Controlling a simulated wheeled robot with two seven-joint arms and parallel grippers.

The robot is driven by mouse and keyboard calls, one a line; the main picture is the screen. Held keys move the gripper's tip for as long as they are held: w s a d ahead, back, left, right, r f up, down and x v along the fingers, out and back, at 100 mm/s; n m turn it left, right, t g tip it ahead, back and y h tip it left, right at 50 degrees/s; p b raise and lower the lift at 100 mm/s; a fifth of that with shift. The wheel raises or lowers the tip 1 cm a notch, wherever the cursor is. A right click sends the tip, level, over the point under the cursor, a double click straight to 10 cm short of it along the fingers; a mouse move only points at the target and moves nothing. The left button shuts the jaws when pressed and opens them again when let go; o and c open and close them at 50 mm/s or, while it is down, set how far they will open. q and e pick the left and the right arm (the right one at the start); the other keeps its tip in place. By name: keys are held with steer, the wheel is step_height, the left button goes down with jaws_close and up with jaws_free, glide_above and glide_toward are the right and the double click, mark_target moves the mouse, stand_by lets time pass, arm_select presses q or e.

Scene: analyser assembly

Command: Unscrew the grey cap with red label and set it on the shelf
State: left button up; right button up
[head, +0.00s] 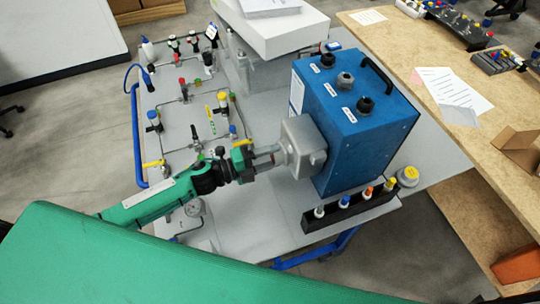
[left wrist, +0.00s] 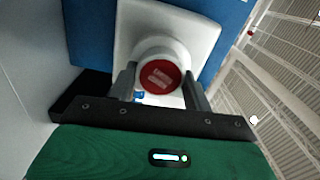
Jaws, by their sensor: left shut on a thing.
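The blue analyser box (head: 360,135) stands on the grey table, with a pale grey square housing (head: 303,146) on its left face. The grey cap with the red label (left wrist: 159,76) sits on the front of this housing and faces the left wrist camera. My left gripper (head: 272,155) reaches in from the left, level with the cap. Its two fingers (left wrist: 160,88) lie on either side of the cap and are shut on it. In the head view the cap is mostly hidden by the fingers. My right gripper is not in view.
A black rack (head: 345,212) with several coloured-capped vials stands before the box, beside a yellow-topped jar (head: 408,176). Piping with valves (head: 190,105) covers the table's left side. A wooden shelf (head: 400,45) with papers runs along the right.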

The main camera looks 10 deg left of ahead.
arm_select(q)
steer(key=n+p, duration=0.3)
steer(key=n, duration=0.2)
steer(key=shift+r, duration=0.2)
steer(key=n+p, duration=0.3)
steer(key=n, duration=0.3)
steer(key=shift+a+p, duration=0.1)
steer(key=shift+p, duration=0.25)
steer(key=n+p, duration=0.1)
steer(key=n, duration=0.2)
steer(key=n+p, duration=0.1)
steer(key=n, duration=0.2)
steer(key=shift+f+n, duration=0.1)
steer(key=shift+n, duration=0.2)
steer(key=n, duration=0.5)
steer(key=shift+w+a+f+p, duration=0.1)
steer(key=shift+f+p, duration=0.05)
steer(key=shift+p, duration=0.15)
steer(key=o, duration=0.5)
steer(key=shift+n, duration=0.3)
steer(key=c, duration=0.5)
steer(key=shift+r+v, duration=0.2)
steer(key=shift+v, duration=0.7)
